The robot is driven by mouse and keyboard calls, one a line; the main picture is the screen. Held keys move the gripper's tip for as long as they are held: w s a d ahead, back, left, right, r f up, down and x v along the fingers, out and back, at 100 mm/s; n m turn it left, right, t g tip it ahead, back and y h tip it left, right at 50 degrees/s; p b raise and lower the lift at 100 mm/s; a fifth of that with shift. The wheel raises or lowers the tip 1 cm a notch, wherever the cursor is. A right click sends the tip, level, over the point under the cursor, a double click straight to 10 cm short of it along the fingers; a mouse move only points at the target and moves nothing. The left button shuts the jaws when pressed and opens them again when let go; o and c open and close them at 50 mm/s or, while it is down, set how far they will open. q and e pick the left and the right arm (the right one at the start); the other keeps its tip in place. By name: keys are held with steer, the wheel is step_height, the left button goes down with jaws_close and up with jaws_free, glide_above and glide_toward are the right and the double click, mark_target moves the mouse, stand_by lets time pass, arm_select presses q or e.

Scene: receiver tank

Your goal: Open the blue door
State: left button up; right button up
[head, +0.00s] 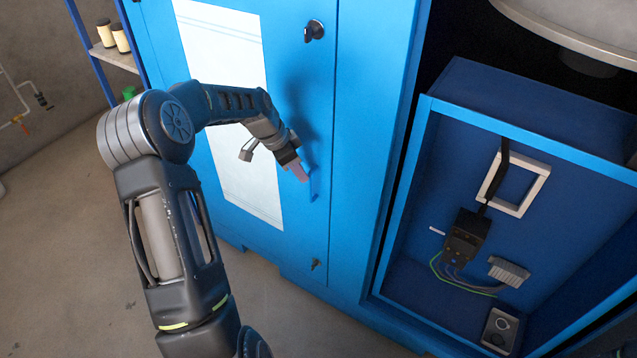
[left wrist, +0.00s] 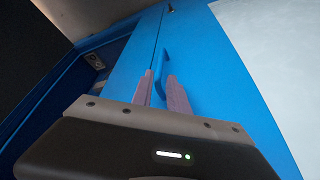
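The blue door (head: 305,110) is the tall cabinet front with a large white sheet on it. It looks shut, with its edge seam to the right of the handle in the head view. A slim blue handle (head: 313,186) stands on it, partly hidden by my left gripper (head: 303,172). In the left wrist view, the handle (left wrist: 166,62) rises beyond and between the two pinkish fingers of my left gripper (left wrist: 160,80). The fingers are apart, and I see no clear grip on the handle. My right gripper is not in view.
A black knob (head: 314,30) is high on the door and a small latch (head: 315,264) is low. To the right is an open blue compartment (head: 415,150) with electrical parts. A shelf (head: 113,57) with jars stands at the left. Concrete floor (head: 60,240) is clear.

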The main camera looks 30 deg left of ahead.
mark_target(310, 199)
arm_select(q)
steer(key=shift+f, duration=0.1)
steer(key=p+x, duration=0.1)
steer(key=x, duration=0.6)
steer(key=shift+w+d+f, duration=0.15)
steer(key=shift+w+f, duration=0.1)
steer(key=shift+f, duration=0.05)
steer(key=shift+c, duration=0.6)
jaws_close()
stand_by(0.6)
